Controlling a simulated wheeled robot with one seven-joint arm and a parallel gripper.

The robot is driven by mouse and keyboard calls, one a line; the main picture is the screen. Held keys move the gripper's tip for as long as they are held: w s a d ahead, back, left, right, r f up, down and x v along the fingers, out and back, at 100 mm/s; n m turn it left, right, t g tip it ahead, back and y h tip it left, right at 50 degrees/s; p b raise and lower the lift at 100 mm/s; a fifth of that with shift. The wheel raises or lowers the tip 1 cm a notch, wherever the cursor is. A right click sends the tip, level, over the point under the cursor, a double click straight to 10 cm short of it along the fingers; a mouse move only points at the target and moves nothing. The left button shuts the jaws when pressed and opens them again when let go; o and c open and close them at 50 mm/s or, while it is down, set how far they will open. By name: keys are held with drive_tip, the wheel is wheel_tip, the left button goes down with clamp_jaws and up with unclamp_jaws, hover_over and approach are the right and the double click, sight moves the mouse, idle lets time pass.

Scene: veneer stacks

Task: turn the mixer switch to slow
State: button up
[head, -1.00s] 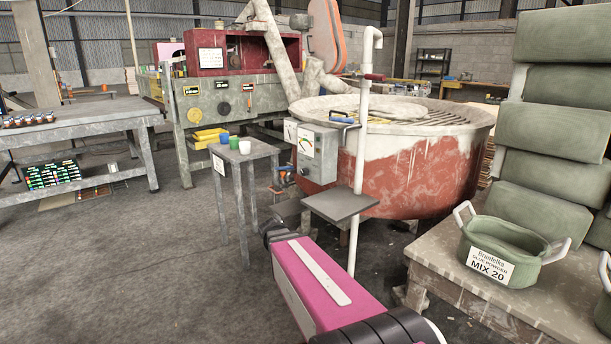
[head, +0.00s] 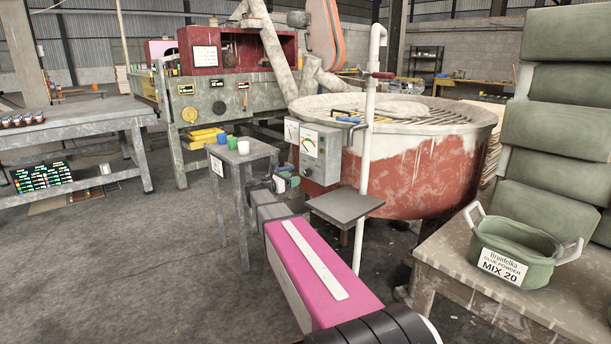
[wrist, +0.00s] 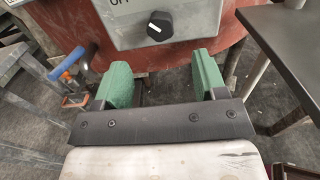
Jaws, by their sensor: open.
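The mixer is a large red and white vat (head: 415,175) with a grille on top. Its grey control box (head: 320,153) is mounted at its front left and carries dials. In the wrist view, a black round switch knob (wrist: 160,25) with a white mark sits on the grey box face (wrist: 185,12), below and right of a partly cut-off "OFF" label. The other switch labels are out of view. My gripper (wrist: 164,72) has its two green fingers spread, with nothing between them. The knob is just beyond the fingertips, apart from them. In the head view, my gripper (head: 284,182) is just below and left of the box.
A small grey stand (head: 245,156) with cups is left of the box. A white pipe (head: 367,130) with a dark grey shelf plate (head: 344,207) stands right of my arm. A green pot (head: 516,251) sits on a bench at right. Floor at left is clear.

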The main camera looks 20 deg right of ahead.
sight(306, 173)
drive_tip(key=x, duration=0.8)
drive_tip(key=shift+w+d+f, duration=0.1)
drive_tip(key=shift+d, duration=0.1)
drive_tip(key=c, duration=0.9)
